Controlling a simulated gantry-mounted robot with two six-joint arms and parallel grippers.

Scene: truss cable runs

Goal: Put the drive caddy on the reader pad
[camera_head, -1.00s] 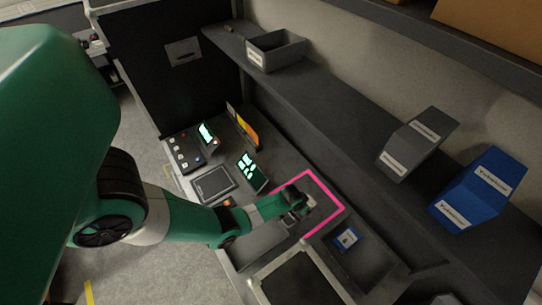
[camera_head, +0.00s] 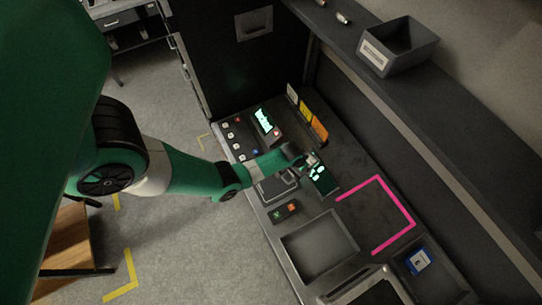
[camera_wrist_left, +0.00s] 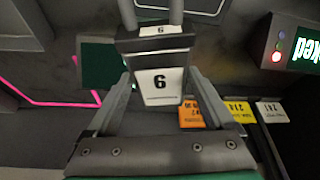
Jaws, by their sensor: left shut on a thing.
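My left gripper (camera_head: 308,160) is shut on the drive caddy, a dark block with white labels marked 6. The caddy (camera_wrist_left: 157,57) shows between the two fingers in the left wrist view. In the head view the gripper hides most of it. The reader pad (camera_head: 277,188), a framed grey plate on the bench, lies just below and left of the gripper in the picture. The gripper appears above the bench, close to a small screen with green marks (camera_head: 322,178). My right gripper is not in view.
A pink outline (camera_head: 409,214) marks bare bench to the right. A button box (camera_head: 285,210) and a grey tray (camera_head: 320,246) lie nearer. A lit control panel (camera_head: 264,121) and coloured cards (camera_head: 312,123) stand behind. A grey bin (camera_head: 396,47) sits on the shelf.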

